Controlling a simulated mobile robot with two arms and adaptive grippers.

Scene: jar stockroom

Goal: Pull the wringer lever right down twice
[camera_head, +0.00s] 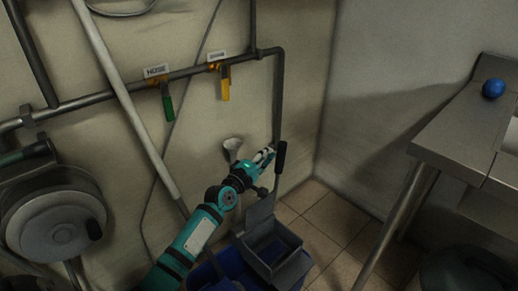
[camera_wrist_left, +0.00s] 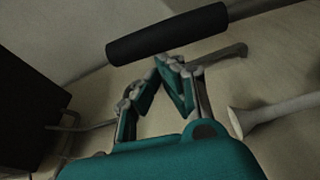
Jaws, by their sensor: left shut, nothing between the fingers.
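The wringer lever ends in a black grip (camera_head: 281,157), which stands upright above the wringer (camera_head: 272,262) on the blue mop bucket (camera_head: 205,272) in the head view. My left gripper (camera_head: 268,155) is shut and empty, just left of the grip. In the left wrist view the black grip (camera_wrist_left: 167,33) lies across the top, beyond the closed fingertips (camera_wrist_left: 172,62) of my left gripper. I cannot tell whether the fingertips touch it. My right gripper is in neither view.
A pipe with a green valve handle (camera_head: 168,107) and a yellow one (camera_head: 225,88) runs along the wall. A hose reel (camera_head: 55,222) hangs at left. A steel table (camera_head: 450,130) with a blue ball (camera_head: 493,88) stands at right. Tiled floor (camera_head: 335,222) is free between bucket and table.

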